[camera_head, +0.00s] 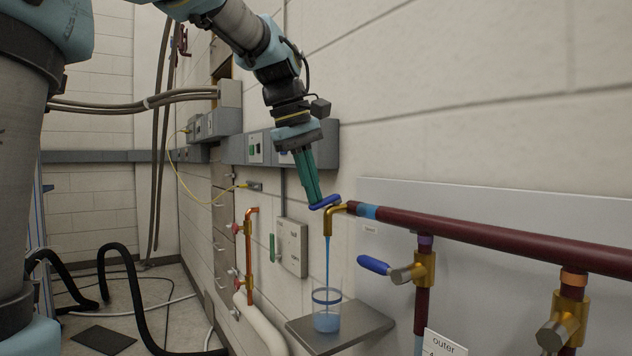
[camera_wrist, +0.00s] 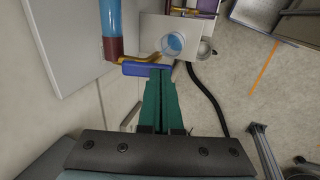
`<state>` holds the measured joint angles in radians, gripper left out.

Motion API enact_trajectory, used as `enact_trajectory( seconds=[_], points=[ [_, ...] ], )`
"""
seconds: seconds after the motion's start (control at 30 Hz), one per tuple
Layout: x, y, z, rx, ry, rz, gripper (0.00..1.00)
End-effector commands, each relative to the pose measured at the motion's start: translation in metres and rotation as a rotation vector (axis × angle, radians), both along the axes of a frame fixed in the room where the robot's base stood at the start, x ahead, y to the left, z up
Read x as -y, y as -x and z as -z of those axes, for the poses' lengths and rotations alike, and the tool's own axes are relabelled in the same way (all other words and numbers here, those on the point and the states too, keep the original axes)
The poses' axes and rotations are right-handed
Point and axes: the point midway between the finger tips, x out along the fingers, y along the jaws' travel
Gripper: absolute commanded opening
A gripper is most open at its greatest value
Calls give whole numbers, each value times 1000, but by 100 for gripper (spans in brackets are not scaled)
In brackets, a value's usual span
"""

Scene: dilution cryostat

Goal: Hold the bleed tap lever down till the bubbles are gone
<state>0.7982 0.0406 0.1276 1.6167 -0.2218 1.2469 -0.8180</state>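The bleed tap (camera_head: 327,222) is a brass spout at the left end of a dark red pipe. Its blue lever (camera_head: 331,200) lies across the top, slightly tilted; it also shows in the wrist view (camera_wrist: 135,69). My gripper (camera_head: 314,201) has its green fingers together, with the tips at the lever from above; the fingers show in the wrist view (camera_wrist: 161,72). The exact contact is too small to tell. A blue stream (camera_head: 327,262) runs from the spout into a clear beaker (camera_head: 327,311) holding blue liquid. I cannot make out bubbles.
The beaker stands on a grey wall shelf (camera_head: 358,331). The red pipe (camera_head: 480,232) runs right along a pale panel, with another blue-handled brass valve (camera_head: 400,270) below it. Copper pipework (camera_head: 249,255) and a wall box (camera_head: 293,247) are to the left. Black hoses (camera_head: 128,300) lie on the floor.

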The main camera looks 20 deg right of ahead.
Motion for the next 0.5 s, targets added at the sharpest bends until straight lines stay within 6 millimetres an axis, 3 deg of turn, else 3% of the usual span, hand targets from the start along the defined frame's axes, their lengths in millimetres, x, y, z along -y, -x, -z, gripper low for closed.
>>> enact_trajectory(
  seconds=[0.5],
  points=[
    [0, 0, -15, -1, -1, 0, 0]
  ],
)
